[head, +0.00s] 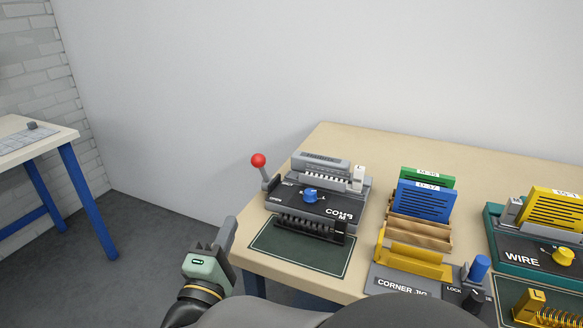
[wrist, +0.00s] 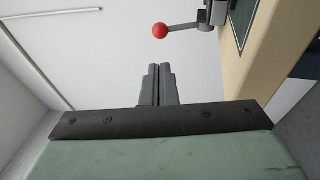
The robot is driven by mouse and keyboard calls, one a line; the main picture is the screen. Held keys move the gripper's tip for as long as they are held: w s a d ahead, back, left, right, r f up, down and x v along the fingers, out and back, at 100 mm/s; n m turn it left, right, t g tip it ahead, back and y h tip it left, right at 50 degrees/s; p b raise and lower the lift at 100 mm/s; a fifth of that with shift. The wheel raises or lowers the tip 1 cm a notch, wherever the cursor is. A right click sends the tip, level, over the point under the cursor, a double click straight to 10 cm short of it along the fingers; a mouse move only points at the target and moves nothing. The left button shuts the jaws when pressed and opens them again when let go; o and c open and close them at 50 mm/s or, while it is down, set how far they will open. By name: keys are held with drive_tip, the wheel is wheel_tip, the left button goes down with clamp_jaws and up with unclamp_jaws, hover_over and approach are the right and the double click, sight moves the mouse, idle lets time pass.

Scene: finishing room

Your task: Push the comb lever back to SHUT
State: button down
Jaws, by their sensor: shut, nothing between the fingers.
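The comb machine (head: 318,211) stands at the left end of the table, dark-topped with a blue knob (head: 310,195). Its comb lever has a red ball (head: 258,160) and stands up from the machine's left side, leaning slightly left. My gripper (head: 229,226) is beside the table's left edge, in front of and below the red ball, apart from it. In the wrist view the fingers (wrist: 157,70) are together and empty. The red ball (wrist: 160,31) shows beyond the fingertips, with its arm running right to the machine. Any SHUT marking is too small to read.
A dark green mat (head: 265,243) lies before the comb machine. The corner jig (head: 405,280), a wooden rack (head: 420,231) with blue and green books, and the wire machine (head: 530,250) stand to the right. Another table (head: 60,137) stands far left.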

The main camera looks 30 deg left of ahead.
sight(255, 165)
drive_tip(key=x, duration=1.4)
drive_tip(key=shift+d, duration=0.15)
drive_tip(key=shift+w, duration=0.15)
